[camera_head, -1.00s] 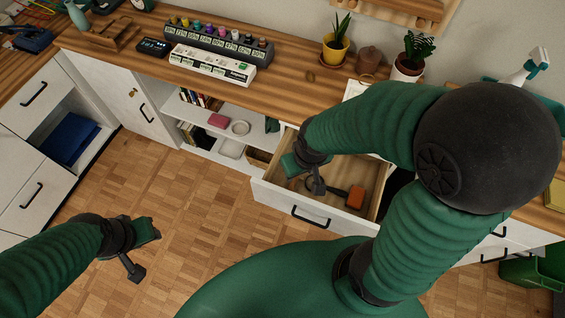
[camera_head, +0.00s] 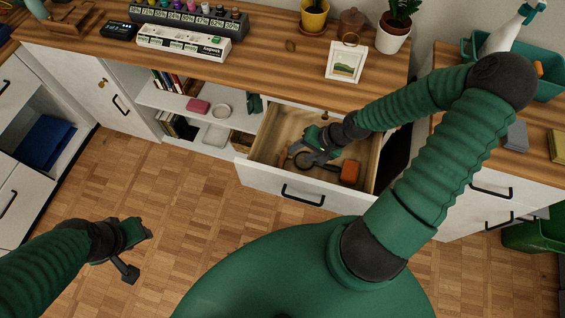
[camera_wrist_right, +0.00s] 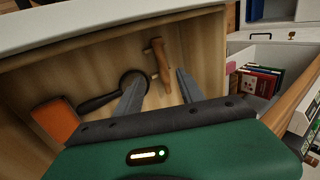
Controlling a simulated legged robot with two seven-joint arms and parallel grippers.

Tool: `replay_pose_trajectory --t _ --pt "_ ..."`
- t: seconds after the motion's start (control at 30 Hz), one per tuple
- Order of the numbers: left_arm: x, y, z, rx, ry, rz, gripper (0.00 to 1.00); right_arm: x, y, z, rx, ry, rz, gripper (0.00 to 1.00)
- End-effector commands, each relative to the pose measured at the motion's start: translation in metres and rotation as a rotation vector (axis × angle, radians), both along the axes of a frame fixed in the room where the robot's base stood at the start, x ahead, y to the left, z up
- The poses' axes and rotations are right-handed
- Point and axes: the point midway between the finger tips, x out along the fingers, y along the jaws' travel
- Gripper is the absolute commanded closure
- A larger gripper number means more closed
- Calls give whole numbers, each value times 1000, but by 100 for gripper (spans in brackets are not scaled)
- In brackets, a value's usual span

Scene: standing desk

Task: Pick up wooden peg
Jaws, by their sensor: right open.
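The wooden peg (camera_wrist_right: 161,62) is a short brown rod with a crosspiece at one end. It lies on the floor of the open drawer (camera_head: 288,181), near the drawer wall. My right gripper (camera_wrist_right: 160,76) is open and reaches into the drawer. In the right wrist view the peg appears in the gap between its two fingertips, with nothing held; I cannot tell how far above the peg they are. My right gripper also shows in the head view (camera_head: 303,159), where it hides part of the drawer floor. My left gripper (camera_head: 138,252) hangs over the floor, away from the drawer.
A magnifying glass (camera_wrist_right: 105,98) with a black handle lies beside the peg, partly behind a finger. An orange block (camera_wrist_right: 57,119) lies in the drawer too. The desktop (camera_head: 290,71) overhangs the drawer's back. A picture frame (camera_head: 346,63) stands on it.

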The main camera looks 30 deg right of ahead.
Motion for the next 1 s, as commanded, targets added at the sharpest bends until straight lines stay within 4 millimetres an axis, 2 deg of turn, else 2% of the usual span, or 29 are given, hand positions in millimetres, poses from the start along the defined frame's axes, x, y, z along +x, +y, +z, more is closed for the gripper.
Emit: replay_pose_trajectory --t 0.03,0.1,0.33,0.53,0.63,0.83,1.0 --pt "0 0 -13 0 0 0 64 5 6 -19 2 2 6 54" --pt "0 0 -20 0 0 0 64 11 11 -32 0 1 6 54" --pt "0 0 -29 0 0 0 64 22 20 -54 0 0 2 54" --pt "0 0 -48 0 0 0 64 38 33 -85 1 2 3 54" --pt "0 0 -50 0 0 0 64 41 36 -91 -1 2 3 54" --pt "0 0 -49 0 0 0 64 41 36 -90 0 1 1 54" --pt "0 0 -49 0 0 0 64 41 36 -90 0 1 1 75"
